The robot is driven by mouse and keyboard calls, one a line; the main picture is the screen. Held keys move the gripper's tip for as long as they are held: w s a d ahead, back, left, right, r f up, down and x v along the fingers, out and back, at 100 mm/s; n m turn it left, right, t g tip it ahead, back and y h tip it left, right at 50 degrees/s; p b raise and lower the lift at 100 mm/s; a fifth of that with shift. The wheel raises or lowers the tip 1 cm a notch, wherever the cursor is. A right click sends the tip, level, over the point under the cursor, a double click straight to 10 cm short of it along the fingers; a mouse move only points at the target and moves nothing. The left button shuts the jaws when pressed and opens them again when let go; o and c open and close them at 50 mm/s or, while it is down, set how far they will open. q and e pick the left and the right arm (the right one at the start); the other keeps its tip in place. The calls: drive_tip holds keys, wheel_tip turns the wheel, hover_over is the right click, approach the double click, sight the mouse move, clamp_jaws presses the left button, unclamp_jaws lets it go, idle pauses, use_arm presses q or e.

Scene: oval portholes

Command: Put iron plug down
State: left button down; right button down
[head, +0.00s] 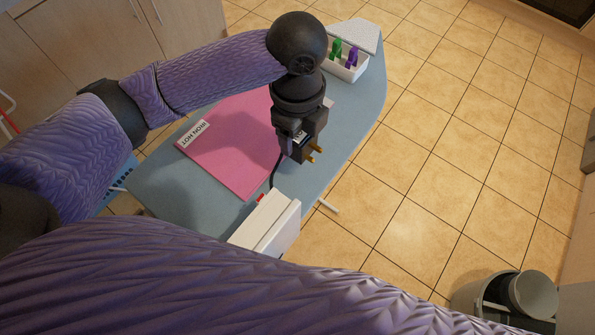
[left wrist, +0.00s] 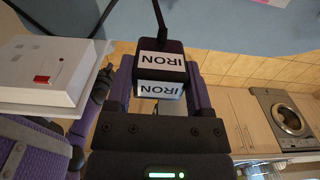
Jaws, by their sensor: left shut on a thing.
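The iron plug (head: 303,153) is a black block with brass prongs, held in the air above the blue ironing board (head: 335,140). Its prongs point right in the head view. In the left wrist view the plug (left wrist: 161,72) shows white labels reading IRON, and a black cord runs from it. My left gripper (head: 298,135) is shut on the plug. A white socket box (head: 268,222) with a red switch stands at the board's near edge, below the plug in the picture and apart from it. The box also shows in the left wrist view (left wrist: 45,70). My right gripper is not visible.
A pink sheet (head: 235,150) with a label reading IRON HOT lies on the board. A white holder (head: 348,68) with green and purple items stands at the far end. A grey bin (head: 510,300) stands on the tiled floor at right. The board's right strip looks clear.

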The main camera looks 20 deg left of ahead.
use_arm(q)
wheel_tip(320, 180, down, 9)
drive_tip(key=b, duration=0.3)
drive_tip(key=shift+f, duration=0.1)
drive_tip(key=shift+w, duration=0.1)
unclamp_jaws()
wheel_tip(320, 180, up, 12)
drive_tip(key=p, duration=0.4)
drive_tip(key=shift+p, duration=0.3)
drive_tip(key=shift+r, duration=0.2)
drive_tip(key=shift+d+f, duration=0.1)
